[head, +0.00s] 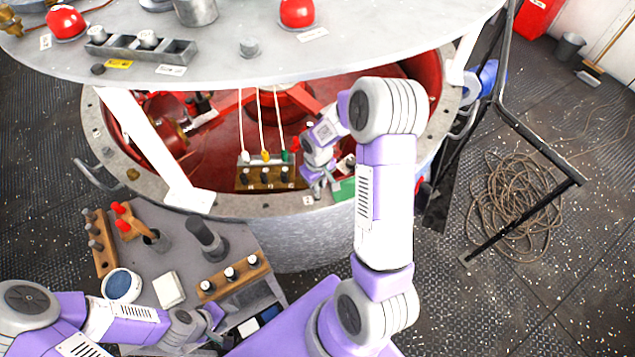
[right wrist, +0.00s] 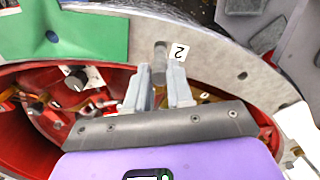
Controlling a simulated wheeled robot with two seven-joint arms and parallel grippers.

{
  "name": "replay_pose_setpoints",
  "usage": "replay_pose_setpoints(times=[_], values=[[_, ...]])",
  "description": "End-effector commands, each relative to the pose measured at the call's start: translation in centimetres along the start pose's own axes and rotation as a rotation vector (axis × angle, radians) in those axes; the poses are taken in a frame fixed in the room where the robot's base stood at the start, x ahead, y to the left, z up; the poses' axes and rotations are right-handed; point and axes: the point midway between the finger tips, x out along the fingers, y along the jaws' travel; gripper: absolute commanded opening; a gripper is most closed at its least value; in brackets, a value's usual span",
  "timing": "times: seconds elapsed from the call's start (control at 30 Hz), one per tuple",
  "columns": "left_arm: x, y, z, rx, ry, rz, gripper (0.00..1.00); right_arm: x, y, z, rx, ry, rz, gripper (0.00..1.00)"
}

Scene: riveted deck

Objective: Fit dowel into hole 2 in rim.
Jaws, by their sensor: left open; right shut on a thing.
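My right gripper (head: 318,192) is at the near right part of the grey ring-shaped rim (head: 262,208). In the right wrist view, its fingers (right wrist: 160,80) are shut on a grey dowel (right wrist: 160,62). The dowel is at the rim, just beside the label marked 2 (right wrist: 179,52). Hole 2 itself is not visible; I cannot tell whether the dowel's end is in it or above it. In the head view, the arm and gripper hide the dowel. My left gripper (head: 213,318) is open and low over the grey side table.
A green plate (right wrist: 72,30) lies on the rim beside the dowel. A wooden block with corded plugs (head: 265,178) stands inside the red well. A round grey tabletop (head: 225,68) overhangs the well. The side table (head: 190,262) holds wooden racks (head: 235,278) and a round dish (head: 122,286).

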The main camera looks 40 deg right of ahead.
Motion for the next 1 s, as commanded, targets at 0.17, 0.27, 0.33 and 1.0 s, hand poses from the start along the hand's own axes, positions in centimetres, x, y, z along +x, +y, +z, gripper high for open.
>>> replay_pose_setpoints(times=[0.17, 0.27, 0.33, 1.0], values=[[0.0, 0.0, 0.0, 0.0, 0.0, 0.0, 0.43, 0.0, 0.0, 0.0, 0.0, 0.0, 0.0, 0.0], [0.0, 0.0, 0.0, 0.0, 0.0, 0.0, 0.43, 0.0, 0.0, 0.0, 0.0, 0.0, 0.0, 0.0], [0.0, 0.0, 0.0, 0.0, 0.0, 0.0, 0.43, 0.0, 0.0, 0.0, 0.0, 0.0, 0.0, 0.0], [1.0, -0.4, 0.0, 0.0, 0.0, 0.0, 0.43, 1.2, 0.0, 0.0, 0.0, 0.0, 0.0, 0.0]])
